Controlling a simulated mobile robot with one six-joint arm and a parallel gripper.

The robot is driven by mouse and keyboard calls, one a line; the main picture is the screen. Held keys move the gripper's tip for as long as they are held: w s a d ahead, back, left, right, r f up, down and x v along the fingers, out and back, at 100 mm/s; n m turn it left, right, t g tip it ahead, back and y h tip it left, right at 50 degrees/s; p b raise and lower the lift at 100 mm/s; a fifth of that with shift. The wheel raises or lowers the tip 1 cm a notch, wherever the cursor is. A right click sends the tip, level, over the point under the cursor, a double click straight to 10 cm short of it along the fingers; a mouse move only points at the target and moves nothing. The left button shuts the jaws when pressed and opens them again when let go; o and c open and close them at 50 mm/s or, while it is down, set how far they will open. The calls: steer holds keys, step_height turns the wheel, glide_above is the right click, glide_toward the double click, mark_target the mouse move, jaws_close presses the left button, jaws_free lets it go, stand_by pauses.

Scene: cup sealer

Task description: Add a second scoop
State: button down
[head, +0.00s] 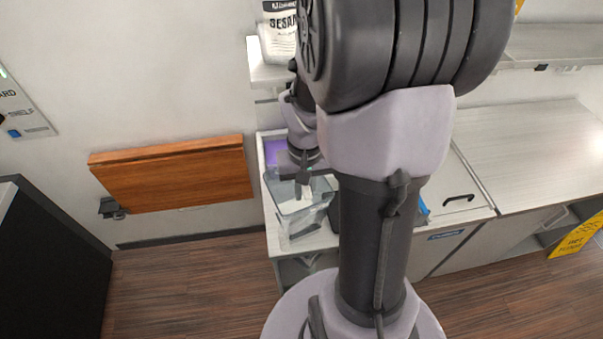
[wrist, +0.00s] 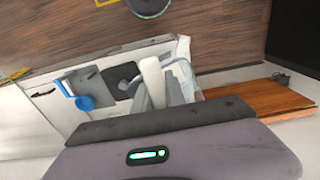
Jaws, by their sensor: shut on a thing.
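My gripper (head: 304,184) points down over a clear bin (head: 300,216) on the counter's left end. It is shut on a pale, handle-like thing that looks like the scoop. In the wrist view this pale scoop (wrist: 153,82) stands out in front of my gripper's housing, with the clear bin (wrist: 181,76) close behind it. The scoop's bowl and anything in it cannot be made out. Whether the scoop touches the bin or its contents cannot be told.
A purple item (head: 273,152) lies behind the bin. A blue round-headed item (wrist: 85,102) and a dark round thing (wrist: 121,78) are on the counter. A wooden wall shelf (head: 175,173) is at left.

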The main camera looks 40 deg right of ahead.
steer(key=s+a+r, duration=0.1)
steer(key=s+r+p, duration=0.1)
steer(key=s, duration=0.1)
steer(key=s+a+r+p, duration=0.1)
steer(key=shift+s+a, duration=0.15)
steer(key=shift+a, duration=0.2)
